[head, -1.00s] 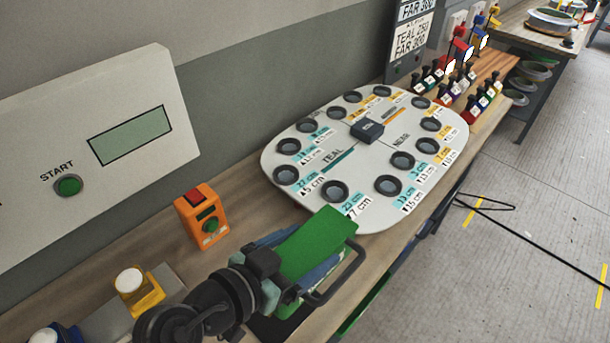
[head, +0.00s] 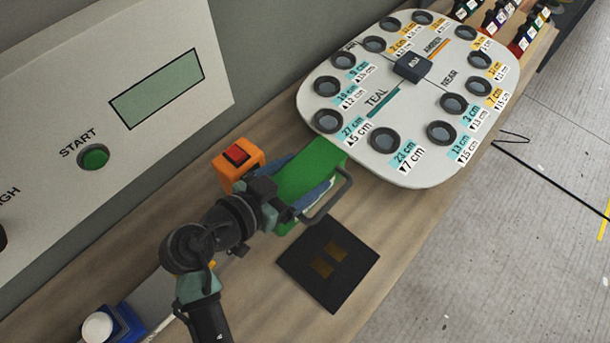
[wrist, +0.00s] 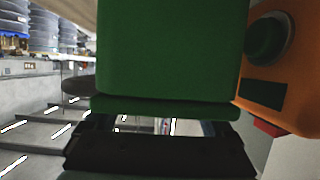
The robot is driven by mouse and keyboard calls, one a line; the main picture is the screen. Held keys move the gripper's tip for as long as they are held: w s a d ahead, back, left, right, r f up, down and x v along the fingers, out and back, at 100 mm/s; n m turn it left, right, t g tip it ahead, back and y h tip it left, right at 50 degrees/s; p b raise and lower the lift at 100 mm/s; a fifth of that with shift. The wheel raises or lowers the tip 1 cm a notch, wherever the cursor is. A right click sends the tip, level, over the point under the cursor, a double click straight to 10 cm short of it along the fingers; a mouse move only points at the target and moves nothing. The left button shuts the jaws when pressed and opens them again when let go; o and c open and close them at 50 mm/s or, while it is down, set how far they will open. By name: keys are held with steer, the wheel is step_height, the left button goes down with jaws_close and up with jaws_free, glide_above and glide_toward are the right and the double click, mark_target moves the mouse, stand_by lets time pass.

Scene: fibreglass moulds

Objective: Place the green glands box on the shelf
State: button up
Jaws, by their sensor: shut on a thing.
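The green glands box (head: 313,168) is in my gripper (head: 287,192), above the wooden bench in the head view. My gripper is shut on it, and a dark handle-like bar curves beside the box's lower right. In the wrist view the green box (wrist: 172,50) fills the upper middle, with the dark gripper parts below it. I cannot make out the shelf in either view.
An orange device (head: 237,165) with a red top stands close left of the box; it also shows in the wrist view (wrist: 290,85). A black mat (head: 328,263) lies nearer on the bench. A white board (head: 415,175) with round holders lies beyond.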

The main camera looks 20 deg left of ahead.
steer(key=shift+f, duration=1.85)
steer(key=shift+f, duration=0.2)
steer(key=o, duration=1.5)
steer(key=shift+c, duration=0.2)
steer(key=shift+r, duration=0.1)
steer(key=shift+a+r, duration=0.1)
steer(key=shift+r, duration=0.05)
steer(key=b+v, duration=0.1)
steer(key=v, duration=1.1)
